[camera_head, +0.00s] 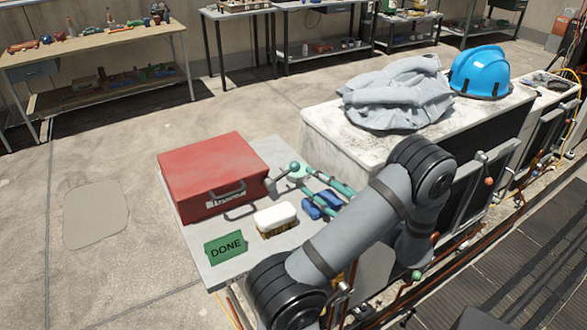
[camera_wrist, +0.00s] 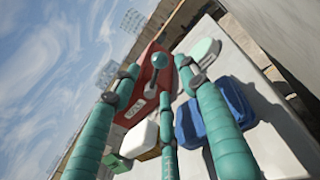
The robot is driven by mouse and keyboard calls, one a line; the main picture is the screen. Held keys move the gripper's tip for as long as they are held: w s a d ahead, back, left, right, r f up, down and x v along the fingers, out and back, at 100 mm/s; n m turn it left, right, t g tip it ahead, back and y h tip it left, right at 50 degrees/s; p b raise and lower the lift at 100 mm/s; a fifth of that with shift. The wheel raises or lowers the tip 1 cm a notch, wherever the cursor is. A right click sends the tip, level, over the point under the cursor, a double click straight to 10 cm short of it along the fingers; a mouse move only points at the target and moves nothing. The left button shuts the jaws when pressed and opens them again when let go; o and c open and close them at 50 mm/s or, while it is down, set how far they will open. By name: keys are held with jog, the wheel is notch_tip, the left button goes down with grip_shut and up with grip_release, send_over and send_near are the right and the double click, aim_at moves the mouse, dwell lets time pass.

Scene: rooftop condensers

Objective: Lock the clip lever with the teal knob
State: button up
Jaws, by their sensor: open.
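The teal knob (camera_head: 294,167) tops a grey clip lever (camera_head: 279,180) beside the right end of the red case (camera_head: 212,172). The lever slants up toward the knob in the head view. In the wrist view the round knob (camera_wrist: 159,60) shows between my fingers, with the red case behind it. My gripper (camera_head: 309,180) has teal segmented fingers, spread apart and holding nothing. They reach in from the right, close to the knob. Whether a fingertip touches it I cannot tell. The lever's lower end and clip are not clear.
The grey table (camera_head: 213,272) also bears a green DONE card (camera_head: 226,247), a white-topped brush (camera_head: 275,219), blue blocks (camera_head: 322,205) and a pale mint disc (camera_wrist: 205,49). A white condenser (camera_head: 325,125) with grey cloth (camera_head: 398,95) and blue helmet (camera_head: 480,72) stands behind.

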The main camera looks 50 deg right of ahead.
aim_at(299, 169)
jog(key=w, duration=0.3)
jog(key=w+d+p, duration=0.1)
jog(key=w, duration=0.3)
jog(key=shift+d, duration=0.15)
jog(key=shift+s, duration=0.1)
jog(key=shift+c, duration=1.1)
grip_shut()
